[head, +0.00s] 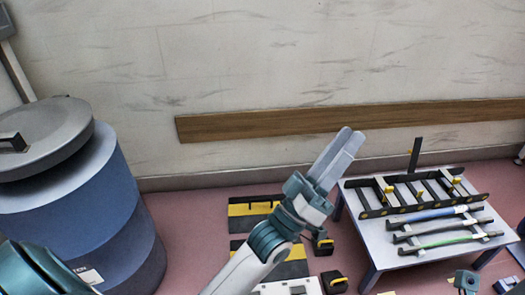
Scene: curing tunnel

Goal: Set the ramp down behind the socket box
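My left gripper (342,150) is raised in the middle of the view, pointing up and to the right. Its two fingers lie close together, with nothing visible between them. Black-and-yellow ramp pieces lie on the floor: one (252,209) behind the wrist, and another (290,268) nearer, partly hidden by my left forearm. Small black boxes with yellow parts, one (323,243) beside the wrist and one (335,282) nearer, stand right of the ramps. I cannot tell which thing is the socket box. My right gripper cannot be made out.
A low grey table (372,246) on the right carries a black rack (422,191) and several bars with coloured grips. A large blue drum (75,215) with a grey lid stands left. A wall with a wooden rail (300,121) closes the back. Pink floor is clear between drum and ramps.

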